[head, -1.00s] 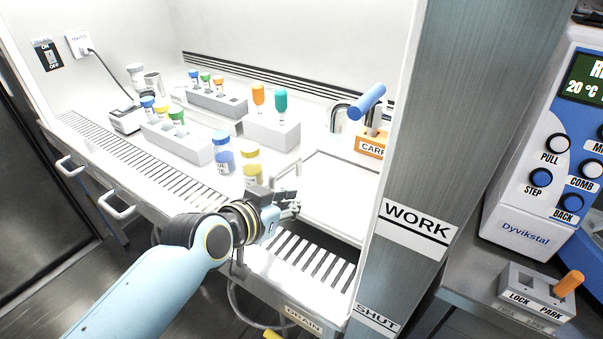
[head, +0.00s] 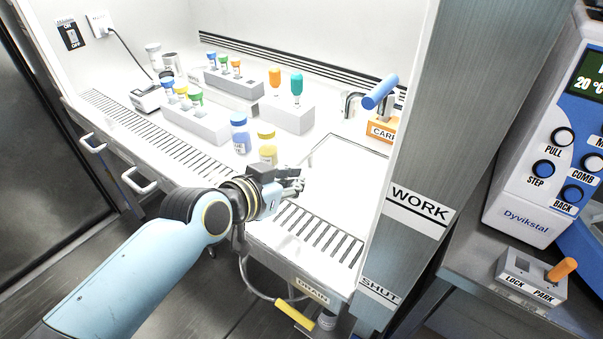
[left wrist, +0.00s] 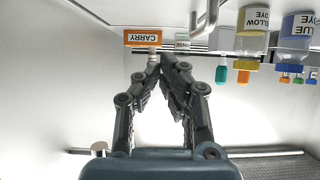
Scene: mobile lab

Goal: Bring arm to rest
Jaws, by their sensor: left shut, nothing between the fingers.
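My left arm comes in from the lower left in the head view. Its left gripper (head: 294,180) is shut and empty, over the front of the white bench. It is just in front of and right of the yellow dye bottle (head: 267,148); the blue dye bottle (head: 240,134) stands behind. In the left wrist view the gripper's fingertips (left wrist: 168,62) meet with nothing between them. The wrist picture is upside down, with the yellow dye bottle (left wrist: 252,42) and blue dye bottle (left wrist: 297,40) at upper right. My right gripper is not in view.
A white tray (head: 345,175) lies right of the gripper, with the orange CARRY block (head: 381,132) behind. Racks with coloured vials (head: 205,128) fill the back left. A grey post (head: 440,130) labelled WORK stands right. A hose with a yellow handle (head: 296,316) hangs below.

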